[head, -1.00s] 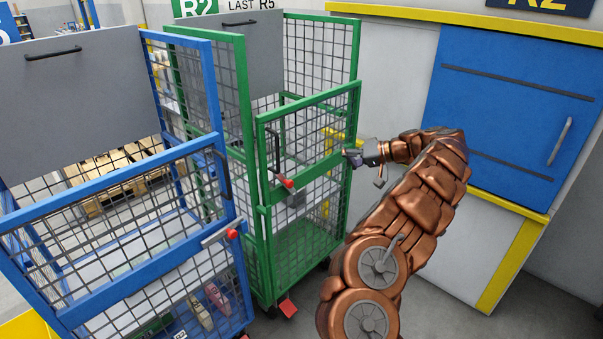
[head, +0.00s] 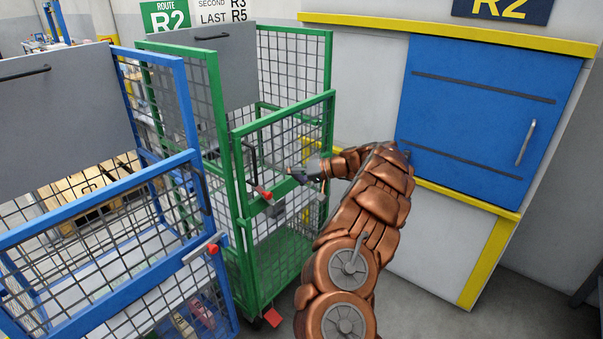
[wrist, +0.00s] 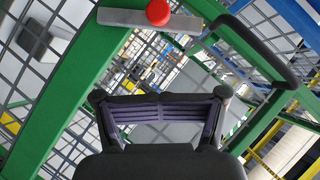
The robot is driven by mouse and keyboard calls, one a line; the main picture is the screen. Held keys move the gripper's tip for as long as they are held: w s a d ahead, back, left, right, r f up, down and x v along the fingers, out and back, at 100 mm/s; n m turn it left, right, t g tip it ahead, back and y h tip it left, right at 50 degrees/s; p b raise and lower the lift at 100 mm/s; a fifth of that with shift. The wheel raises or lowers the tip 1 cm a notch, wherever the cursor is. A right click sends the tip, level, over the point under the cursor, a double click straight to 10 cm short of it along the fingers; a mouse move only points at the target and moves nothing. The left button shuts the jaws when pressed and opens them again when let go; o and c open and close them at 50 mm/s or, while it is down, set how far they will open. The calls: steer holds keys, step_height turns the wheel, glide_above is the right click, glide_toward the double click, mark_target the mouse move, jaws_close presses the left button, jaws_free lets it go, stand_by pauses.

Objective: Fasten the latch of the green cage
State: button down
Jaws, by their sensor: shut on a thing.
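A grey block (head: 277,210) is just right of the knob. My gripper (head: 297,174) is in front of the gate, to the right of the knob and apart from it. In the wrist view the jaws (wrist: 165,108) are shut; what lies between them cannot be made out.
A black handle (wrist: 250,45) stands out from the green cage near the latch. A blue cage (head: 172,170) with its own red-knobbed latch (head: 213,248) is close on the left. A blue-doored cabinet (head: 480,90) stands right. Grey floor is open at lower right.

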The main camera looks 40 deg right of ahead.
mark_target(265, 192)
steer(key=shift+a+f+p, duration=0.4)
steer(key=shift+a+f, duration=0.9)
steer(key=shift+a, duration=0.25)
steer(key=shift+a+f+b, duration=0.1)
steer(key=shift+a+b, duration=0.05)
steer(key=shift+b, duration=0.15)
steer(key=shift+b, duration=0.5)
